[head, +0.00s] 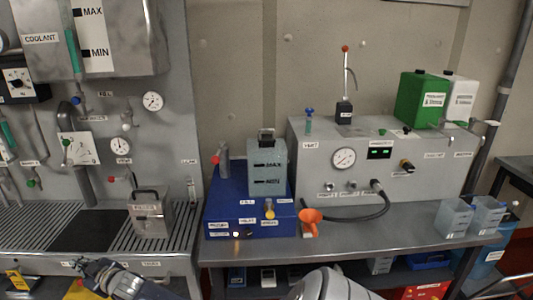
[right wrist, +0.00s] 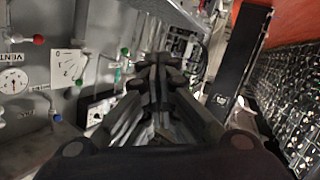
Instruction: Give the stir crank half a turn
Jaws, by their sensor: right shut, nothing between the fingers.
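I cannot single out the stir crank for sure; no readable label names it. One candidate is the thin upright rod with a red ball (head: 345,48) on the grey cabinet. My right gripper (head: 95,268) is low at the left, in front of the slatted drain bench. Its fingers also show in the right wrist view (right wrist: 157,68), shut and empty. It is well away from both candidates. My left gripper is not in view.
A grey wall panel holds a white scale plate (head: 78,148), gauges and coloured knobs; the plate shows in the wrist view (right wrist: 68,68). A metal can (head: 150,215) stands on the drain bench (head: 185,235). An orange funnel (head: 309,220) and clear containers (head: 456,218) are on the workbench (head: 400,240).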

